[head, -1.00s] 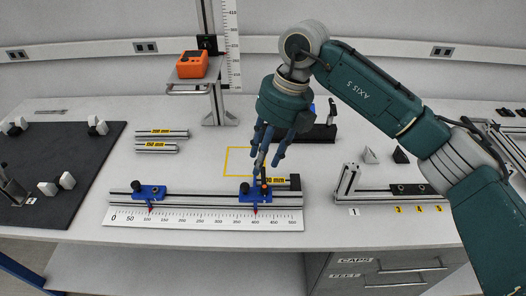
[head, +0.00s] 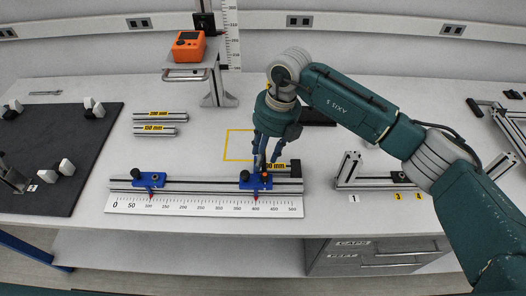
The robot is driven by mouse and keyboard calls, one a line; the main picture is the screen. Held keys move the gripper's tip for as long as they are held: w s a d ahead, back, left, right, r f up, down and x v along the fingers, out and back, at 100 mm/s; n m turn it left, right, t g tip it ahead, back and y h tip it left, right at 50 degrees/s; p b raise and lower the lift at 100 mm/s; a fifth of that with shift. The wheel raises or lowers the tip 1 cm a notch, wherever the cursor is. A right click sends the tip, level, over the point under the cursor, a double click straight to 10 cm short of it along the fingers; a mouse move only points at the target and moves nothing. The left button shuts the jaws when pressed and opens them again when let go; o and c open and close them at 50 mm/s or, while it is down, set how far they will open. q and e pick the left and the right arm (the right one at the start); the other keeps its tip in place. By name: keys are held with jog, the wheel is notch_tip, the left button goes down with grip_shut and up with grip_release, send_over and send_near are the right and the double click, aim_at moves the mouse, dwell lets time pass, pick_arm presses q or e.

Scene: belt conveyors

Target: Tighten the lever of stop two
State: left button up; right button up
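A long metal rail (head: 205,186) lies on the bench behind a white scale (head: 180,207). Two blue stops sit on it. The left stop (head: 149,180) has its red pointer near 100. The right stop (head: 246,181), which I take as stop two, has its red pointer near 400. A small orange detail shows on its right part, under my fingers; the lever itself is mostly hidden. My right gripper (head: 266,163) points down at this stop, its fingertips at or just above it. I cannot tell whether they close on the lever. My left gripper is out of view.
A yellow square outline (head: 240,146) is empty behind the rail. Labelled bars (head: 160,115) lie at the back left. An orange device (head: 188,44) stands on a raised shelf. A dark mat (head: 55,135) is at the left, and another rail fixture (head: 350,172) at the right.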

jog(key=shift+f, duration=0.3)
jog(key=shift+a, duration=0.1)
grip_shut()
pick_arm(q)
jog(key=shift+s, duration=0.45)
